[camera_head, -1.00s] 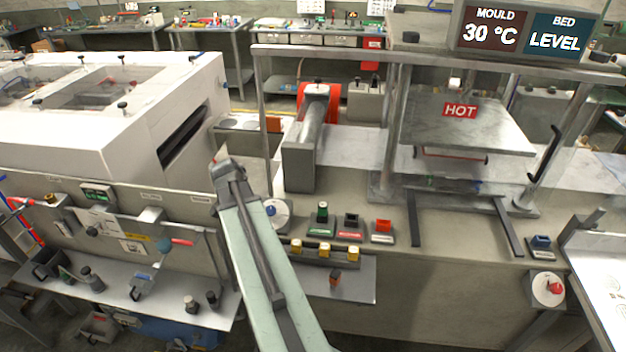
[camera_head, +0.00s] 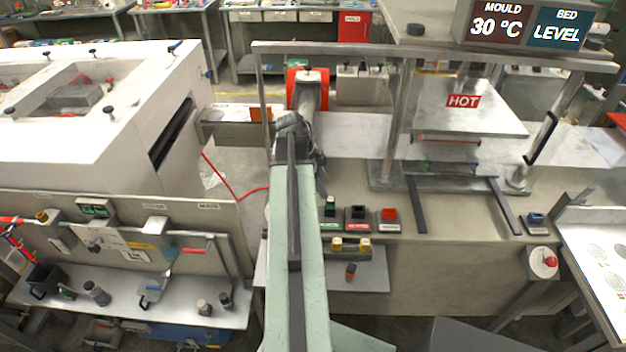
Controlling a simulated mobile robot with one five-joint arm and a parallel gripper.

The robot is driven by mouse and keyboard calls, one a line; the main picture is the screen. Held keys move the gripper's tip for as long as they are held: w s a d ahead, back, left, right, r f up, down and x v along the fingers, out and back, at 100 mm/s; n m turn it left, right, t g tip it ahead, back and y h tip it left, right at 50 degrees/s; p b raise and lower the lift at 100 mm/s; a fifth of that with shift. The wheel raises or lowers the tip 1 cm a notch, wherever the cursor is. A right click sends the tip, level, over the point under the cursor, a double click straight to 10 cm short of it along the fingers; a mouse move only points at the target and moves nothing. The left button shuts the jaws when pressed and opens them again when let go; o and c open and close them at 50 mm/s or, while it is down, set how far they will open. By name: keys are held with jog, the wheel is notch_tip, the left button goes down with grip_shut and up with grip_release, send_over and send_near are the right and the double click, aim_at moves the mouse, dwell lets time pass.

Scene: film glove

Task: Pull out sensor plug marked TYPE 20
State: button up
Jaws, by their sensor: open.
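Two yellow plugs, the left one (camera_head: 337,244) and the right one (camera_head: 365,245), stand in a dark strip on the front of the bench. My arm covers the strip's left part. A smaller orange-brown plug-like piece (camera_head: 350,271) is on the grey shelf just below. No TYPE 20 marking is readable on any of them. My gripper (camera_head: 318,158) is at the dark far end of my arm, above the bench and behind the plugs, apart from them. It is open; its fingers are small and partly hidden by the arm.
Green (camera_head: 330,206), black (camera_head: 357,216) and red (camera_head: 389,219) blocks sit behind the plugs. A press with a HOT sign (camera_head: 463,101) stands to the right, a white machine (camera_head: 90,130) to the left. A red cable (camera_head: 228,182) hangs between machine and bench. A metal post rises near my arm.

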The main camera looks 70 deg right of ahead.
aim_at(331, 199)
jog(key=b+x, duration=0.6)
jog(key=x, duration=0.1)
jog(key=shift+w+a+f+b, duration=0.1)
jog(key=shift+w+f+b, duration=0.1)
jog(key=shift+b, duration=0.2)
jog(key=shift+s+f, duration=0.25)
jog(key=shift+r, duration=0.1)
grip_shut()
